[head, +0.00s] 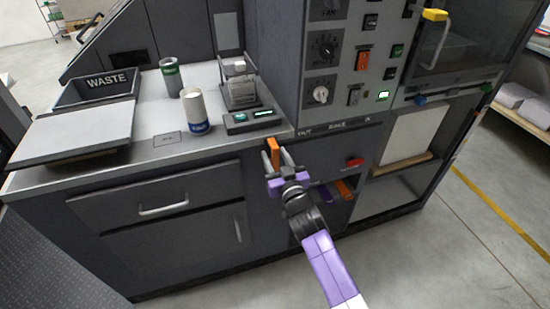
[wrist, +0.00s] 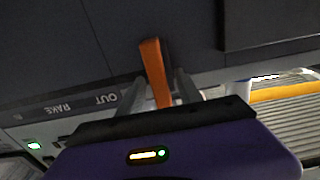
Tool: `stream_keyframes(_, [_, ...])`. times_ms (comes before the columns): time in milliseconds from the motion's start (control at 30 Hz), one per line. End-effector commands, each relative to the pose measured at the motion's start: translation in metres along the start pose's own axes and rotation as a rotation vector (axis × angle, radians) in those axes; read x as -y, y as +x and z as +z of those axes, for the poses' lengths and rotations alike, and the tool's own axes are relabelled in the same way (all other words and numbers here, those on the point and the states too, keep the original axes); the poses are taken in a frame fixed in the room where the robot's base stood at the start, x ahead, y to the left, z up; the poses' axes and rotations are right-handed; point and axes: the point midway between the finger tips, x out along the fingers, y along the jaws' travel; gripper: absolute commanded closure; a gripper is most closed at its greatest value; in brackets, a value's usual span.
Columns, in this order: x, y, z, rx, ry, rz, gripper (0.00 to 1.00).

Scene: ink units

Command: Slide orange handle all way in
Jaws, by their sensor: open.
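The orange handle (head: 272,152) stands upright at the front panel of the machine, near the OUT end of a slot labelled OUT, RAKE and IN. My gripper (head: 271,165) is at the handle with its fingers open. In the wrist view the orange handle (wrist: 154,72) rises between the two fingers of my gripper (wrist: 160,92), one on each side of it. I cannot tell whether either finger touches it. The slot behind the handle is mostly hidden by my gripper.
A red knob (head: 354,162) sits on the panel to the right, with orange and purple parts (head: 343,189) below it. The counter holds a waste bin (head: 97,88), two cylinders (head: 195,110) and a scale (head: 252,120). A drawer handle (head: 163,208) protrudes at left.

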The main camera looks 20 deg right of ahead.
Motion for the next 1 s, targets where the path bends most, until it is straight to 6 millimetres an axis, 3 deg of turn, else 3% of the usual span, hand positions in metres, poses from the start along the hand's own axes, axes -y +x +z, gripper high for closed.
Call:
stream_keyframes(267, [-0.0002, 0.0020, -0.0003, 0.000, 0.000, 0.000, 0.58])
stream_keyframes(500, [-0.0002, 0.0018, -0.0002, 0.000, 0.000, 0.000, 1.00])
stream_keyframes(1000, [-0.0002, 0.0016, 0.0000, 0.000, 0.000, 0.000, 1.00])
